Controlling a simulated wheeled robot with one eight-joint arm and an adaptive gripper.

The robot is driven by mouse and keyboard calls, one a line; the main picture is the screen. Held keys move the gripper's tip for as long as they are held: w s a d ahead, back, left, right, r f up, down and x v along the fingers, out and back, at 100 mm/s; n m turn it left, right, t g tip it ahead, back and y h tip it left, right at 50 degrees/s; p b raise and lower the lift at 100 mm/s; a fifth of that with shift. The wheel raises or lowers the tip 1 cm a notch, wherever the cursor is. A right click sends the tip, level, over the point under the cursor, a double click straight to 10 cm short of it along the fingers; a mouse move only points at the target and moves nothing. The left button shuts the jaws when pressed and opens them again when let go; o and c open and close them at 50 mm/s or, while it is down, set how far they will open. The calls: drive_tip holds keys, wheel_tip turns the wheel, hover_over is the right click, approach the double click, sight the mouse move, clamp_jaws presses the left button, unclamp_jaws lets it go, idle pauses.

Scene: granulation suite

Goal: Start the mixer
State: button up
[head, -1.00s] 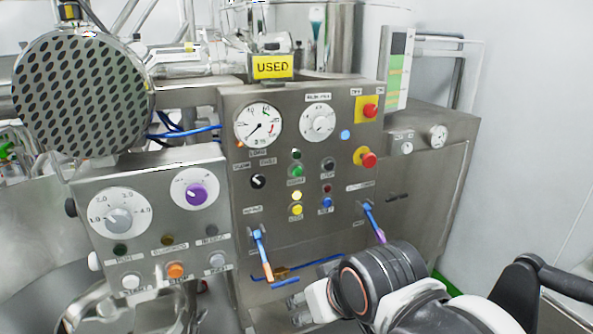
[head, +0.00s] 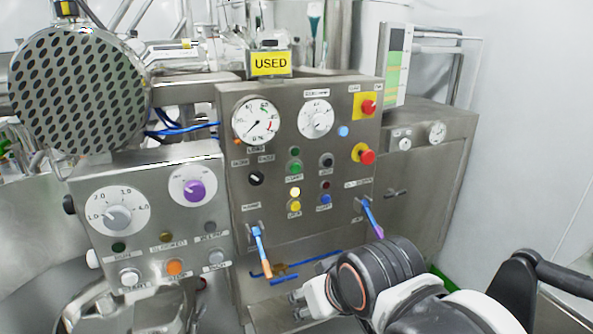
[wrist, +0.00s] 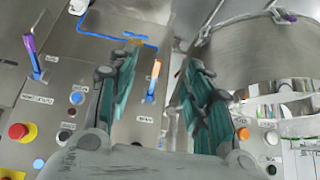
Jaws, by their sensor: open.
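The left control box (head: 150,220) of the steel machine carries a grey dial (head: 117,217), a purple knob (head: 194,190), small lamps, and a bottom row with a white button (head: 130,278), an orange button (head: 175,267) and a grey button (head: 216,258). The taller middle panel (head: 225,145) has a green button (head: 294,169), a lit yellow lamp (head: 295,192), a yellow button (head: 295,206) and a blue button (head: 324,199). Small labels are mostly unreadable. My gripper (head: 299,299) is low before the middle panel. In the wrist view its fingers (wrist: 160,65) are apart and empty.
Two blue-handled levers, one orange-tipped (head: 261,252) and one purple-tipped (head: 371,216), stick out from the middle panel. Red emergency stops (head: 367,156) sit at its right. A yellow USED sign (head: 270,63) stands on top. A white wall (head: 530,120) is at right.

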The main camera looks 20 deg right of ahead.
clamp_jaws()
idle(1.1)
